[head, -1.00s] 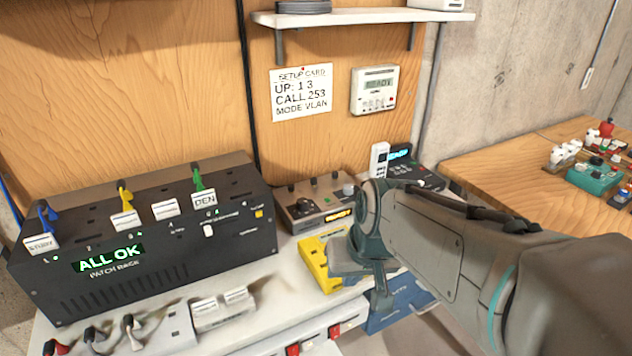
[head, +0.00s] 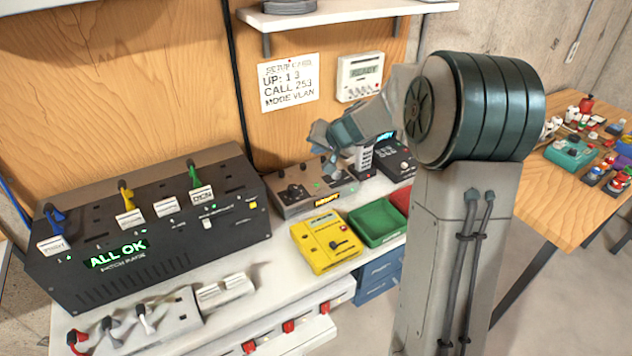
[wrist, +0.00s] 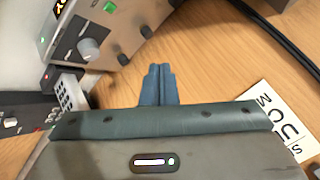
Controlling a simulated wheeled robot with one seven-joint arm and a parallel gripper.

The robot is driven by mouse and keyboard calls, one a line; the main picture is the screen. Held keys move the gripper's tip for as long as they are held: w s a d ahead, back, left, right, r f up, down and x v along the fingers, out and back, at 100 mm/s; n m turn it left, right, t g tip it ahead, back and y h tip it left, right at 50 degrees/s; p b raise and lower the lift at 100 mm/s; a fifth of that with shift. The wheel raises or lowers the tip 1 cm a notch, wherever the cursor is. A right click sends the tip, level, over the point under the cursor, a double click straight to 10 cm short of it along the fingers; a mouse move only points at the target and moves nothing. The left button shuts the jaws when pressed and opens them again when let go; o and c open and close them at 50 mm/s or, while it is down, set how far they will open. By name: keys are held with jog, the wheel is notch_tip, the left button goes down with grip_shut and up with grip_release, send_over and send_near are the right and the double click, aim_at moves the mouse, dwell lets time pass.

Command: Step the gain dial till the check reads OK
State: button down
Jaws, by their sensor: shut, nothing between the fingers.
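A grey-brown control box (head: 310,205) stands against the wooden wall, with dark knobs, a green button and a small amber display. In the wrist view the box (wrist: 75,20) shows upper left, with a light grey dial (wrist: 90,50) and two dark knobs. I cannot read which of these is marked gain. The amber display (head: 326,198) is too blurred to read surely. My gripper (wrist: 158,68) is shut and empty, apart from the dials. In the head view my gripper (head: 323,143) is raised above the box, near the wall.
A black patch rack (head: 150,235) at left reads ALL OK. A yellow meter (head: 315,255) and a green tray (head: 377,222) lie in front of the box. A white handset stands right of it. A setup card (head: 288,83) hangs on the wall.

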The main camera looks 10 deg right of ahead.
jog(key=b, duration=0.6)
send_over(316, 185)
jog(key=f, duration=0.7)
jog(key=shift+s+d+f, duration=0.25)
jog(key=shift+s+d, duration=0.05)
jog(key=shift+s, duration=0.05)
jog(key=shift+f+b, duration=0.7)
jog(key=shift+b, duration=0.15)
jog(key=shift+f, duration=0.15)
dwell(0.6)
jog(key=shift+f+b, duration=0.25)
jog(key=shift+b, duration=0.45)
jog(key=shift+f+b, duration=0.35)
jog(key=shift+b, duration=0.2)
dwell(0.3)
dwell(0.4)
jog(key=shift+r+p, duration=0.45)
jog(key=shift+r, duration=0.35)
